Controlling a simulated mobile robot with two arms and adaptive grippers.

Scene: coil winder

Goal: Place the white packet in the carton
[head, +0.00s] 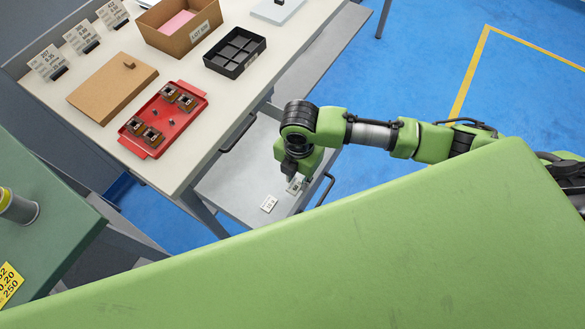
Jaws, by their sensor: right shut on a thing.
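The carton (178,40) is an open brown box with a label on its front and a pink sheet inside, at the back of the white bench. My right gripper (294,180) points down over the low grey surface below the bench's front edge. It is shut on a small pale thing, which looks like the white packet (295,187); the fingers and arm hide much of it. A flat white piece with print (269,204) lies on the grey surface just left of the gripper. My left gripper is not in view.
The bench holds a red tray (192,121) with several brown parts, a black divided tray (235,52), a brown board (112,87) and label stands (82,37). A dark handle (322,190) is close right of the gripper. A green table (40,240) is at left.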

